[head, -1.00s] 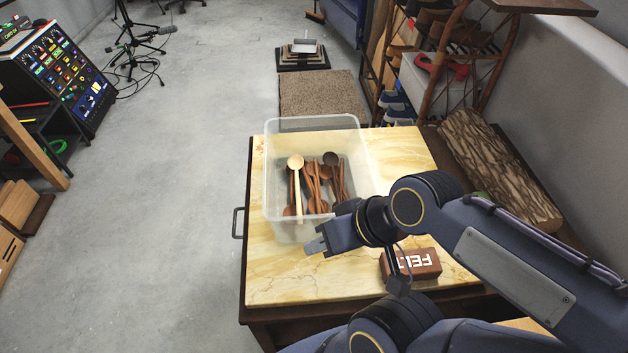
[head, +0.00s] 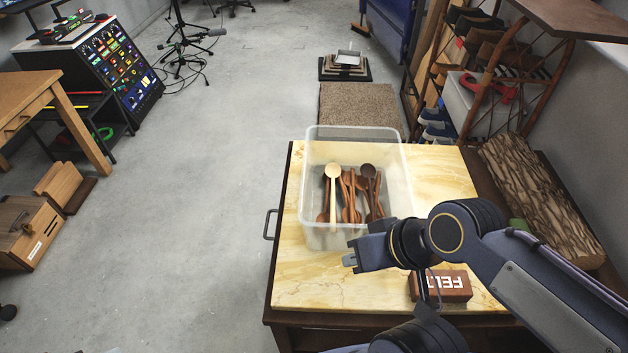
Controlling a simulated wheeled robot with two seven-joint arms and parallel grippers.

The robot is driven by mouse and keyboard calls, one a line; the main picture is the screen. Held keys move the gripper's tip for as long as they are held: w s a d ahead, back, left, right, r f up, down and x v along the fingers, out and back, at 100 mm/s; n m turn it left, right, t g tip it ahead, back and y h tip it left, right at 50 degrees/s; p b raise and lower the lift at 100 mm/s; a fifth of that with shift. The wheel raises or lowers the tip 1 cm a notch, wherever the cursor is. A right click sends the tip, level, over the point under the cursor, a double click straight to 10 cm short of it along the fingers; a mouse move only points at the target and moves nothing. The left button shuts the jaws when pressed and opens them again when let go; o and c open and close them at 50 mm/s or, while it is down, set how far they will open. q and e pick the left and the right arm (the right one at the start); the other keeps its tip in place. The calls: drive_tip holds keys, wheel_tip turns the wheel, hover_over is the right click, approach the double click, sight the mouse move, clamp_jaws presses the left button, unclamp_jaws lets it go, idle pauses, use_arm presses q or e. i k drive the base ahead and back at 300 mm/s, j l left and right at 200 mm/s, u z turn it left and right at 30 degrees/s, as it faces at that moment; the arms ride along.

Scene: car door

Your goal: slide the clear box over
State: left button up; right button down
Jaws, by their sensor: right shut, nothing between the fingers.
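The clear box (head: 318,190) stands upright on the yellow marble-topped cabinet (head: 310,285), near its back left part. Several wooden spoons (head: 350,195) lie in it, one of them pale and the others brown. My right gripper (head: 349,261) is shut and empty. It is in front of the box's near side, low over the marble top, pointing left. From this view I cannot tell whether it touches the box. The wrist hides the box's near right corner. My left gripper is not in view.
A brown block lettered "FEL" (head: 452,286) lies on the marble top under my right forearm, partly hidden. A log (head: 535,185) and a shoe rack stand on the right. The marble is clear at the front left and back right.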

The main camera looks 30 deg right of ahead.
sight(351, 147)
drive_tip(key=j+z, duration=0.15)
drive_tip(key=j, duration=0.45)
drive_tip(key=j+z, duration=0.1)
drive_tip(key=j, duration=0.45)
drive_tip(key=k+j+z, duration=0.15)
drive_tip(key=j, duration=0.4)
drive_tip(key=i+j+z, duration=0.4)
drive_tip(key=j, duration=0.35)
drive_tip(key=i+j+z, duration=0.2)
drive_tip(key=j, duration=0.25)
drive_tip(key=i+l+z, duration=0.2)
drive_tip(key=i, duration=0.3)
drive_tip(key=i+z, duration=0.25)
drive_tip(key=i, duration=0.25)
drive_tip(key=i+l, duration=0.2)
